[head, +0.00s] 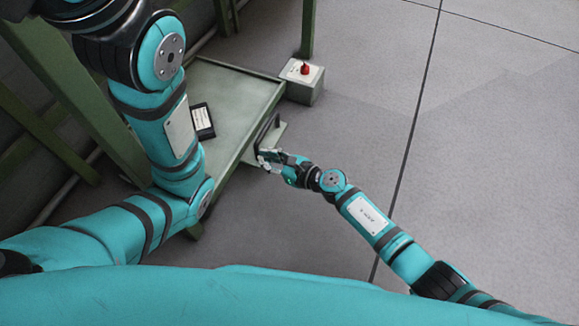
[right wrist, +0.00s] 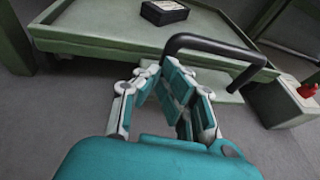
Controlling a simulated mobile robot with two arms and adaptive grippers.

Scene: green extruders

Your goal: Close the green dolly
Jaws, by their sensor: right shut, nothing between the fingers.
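The green dolly (head: 232,90) has a flat, shallow-rimmed top and stands in the upper middle of the head view. In the right wrist view its top (right wrist: 120,33) spans the upper part. A black bar handle (right wrist: 215,43) sticks out from its near side; it also shows in the head view (head: 268,128). My right gripper (head: 266,158) is at the handle's near end, shut and empty. In the right wrist view its fingers (right wrist: 172,78) are just below the handle's left end; I cannot tell if they touch. My left gripper is out of view.
A small black labelled box (head: 202,121) lies on the dolly's top. Green posts (head: 307,28) rise around the dolly. The floor to the right is clear.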

